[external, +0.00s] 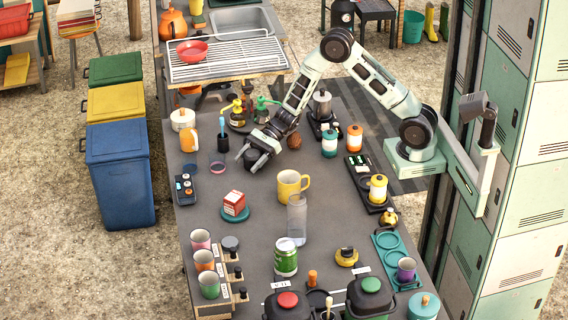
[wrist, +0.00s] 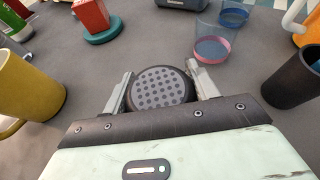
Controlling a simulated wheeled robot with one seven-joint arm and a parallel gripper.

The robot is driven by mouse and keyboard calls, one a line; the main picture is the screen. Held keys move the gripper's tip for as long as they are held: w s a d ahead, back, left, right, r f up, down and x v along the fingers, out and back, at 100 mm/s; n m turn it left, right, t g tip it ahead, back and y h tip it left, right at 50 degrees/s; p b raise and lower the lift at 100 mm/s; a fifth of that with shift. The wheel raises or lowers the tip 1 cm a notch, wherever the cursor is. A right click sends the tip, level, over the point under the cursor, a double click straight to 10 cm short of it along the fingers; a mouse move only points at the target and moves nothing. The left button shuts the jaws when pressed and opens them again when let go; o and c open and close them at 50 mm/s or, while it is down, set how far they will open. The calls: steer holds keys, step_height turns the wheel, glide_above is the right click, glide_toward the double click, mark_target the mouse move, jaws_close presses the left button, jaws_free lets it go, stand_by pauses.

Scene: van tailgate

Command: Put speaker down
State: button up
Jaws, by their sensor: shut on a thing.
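The speaker is a small dark round puck with a dotted grey top face (wrist: 160,87). In the wrist view it sits between the two fingers of my gripper (wrist: 160,92), which are shut on its sides. In the external view my gripper (external: 252,158) is low over the grey table, left of the middle, with the dark speaker (external: 252,156) mostly hidden by the fingers. I cannot tell whether the speaker's underside touches the table.
A yellow mug (external: 289,186) stands right of my gripper, and a red box on a teal disc (external: 235,213) is nearer. A clear glass with a pink base (wrist: 212,44) and a dark cup (wrist: 293,78) stand close by. Bare table lies between them.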

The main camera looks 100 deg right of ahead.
steer(key=shift+f, duration=0.2)
steer(key=o, duration=1.1)
steer(key=shift+c, duration=0.2)
steer(key=shift+r, duration=0.15)
steer(key=shift+d+r, duration=0.1)
steer(key=shift+r, duration=0.1)
steer(key=v, duration=1.2)
